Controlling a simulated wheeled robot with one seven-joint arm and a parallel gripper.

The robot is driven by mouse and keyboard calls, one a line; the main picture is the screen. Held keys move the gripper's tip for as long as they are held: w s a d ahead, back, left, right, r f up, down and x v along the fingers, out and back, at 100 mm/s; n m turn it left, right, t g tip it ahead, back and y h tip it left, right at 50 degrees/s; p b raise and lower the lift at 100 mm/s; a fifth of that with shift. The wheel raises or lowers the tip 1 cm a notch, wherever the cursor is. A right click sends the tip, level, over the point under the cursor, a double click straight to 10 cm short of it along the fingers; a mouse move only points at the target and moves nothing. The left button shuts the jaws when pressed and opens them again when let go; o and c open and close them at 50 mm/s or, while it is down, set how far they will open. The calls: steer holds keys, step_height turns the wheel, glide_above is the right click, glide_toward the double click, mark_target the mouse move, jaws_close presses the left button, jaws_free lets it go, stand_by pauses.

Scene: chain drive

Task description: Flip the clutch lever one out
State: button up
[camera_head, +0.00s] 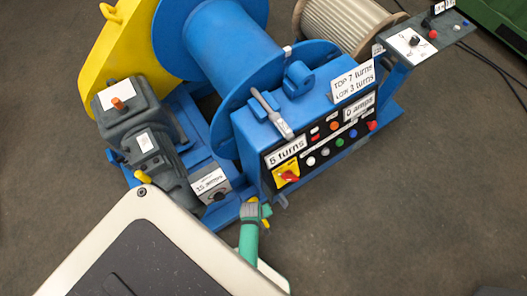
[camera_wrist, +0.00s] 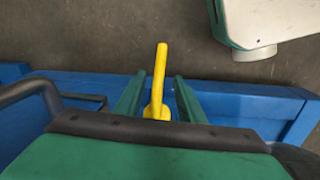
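A yellow lever (camera_wrist: 160,80) stands in the middle of the wrist view, at the edge of the blue machine frame. My gripper (camera_wrist: 159,84) has its two green fingers on either side of this lever, with a gap visible at each side. In the head view my green gripper (camera_head: 249,238) is low at the front of the machine, below the control box. Small yellow bits show by its tip, but the lever there is mostly hidden. Another yellow lever (camera_head: 143,177) shows at the front left of the frame. No label tells which lever is number one.
The blue winch drum (camera_head: 222,42) and yellow chain guard (camera_head: 122,50) stand behind. The control box (camera_head: 282,125) has buttons and a red-yellow switch (camera_head: 288,174). A grey motor (camera_head: 140,115) stands left. The floor (camera_head: 400,220) to the right is clear.

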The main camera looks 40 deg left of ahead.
steer(key=f, duration=0.6)
steer(key=w+f, duration=0.1)
steer(key=f, duration=0.2)
steer(key=shift+w+d+f, duration=0.1)
steer(key=shift+d+f, duration=0.25)
steer(key=shift+f, duration=0.05)
jaws_close()
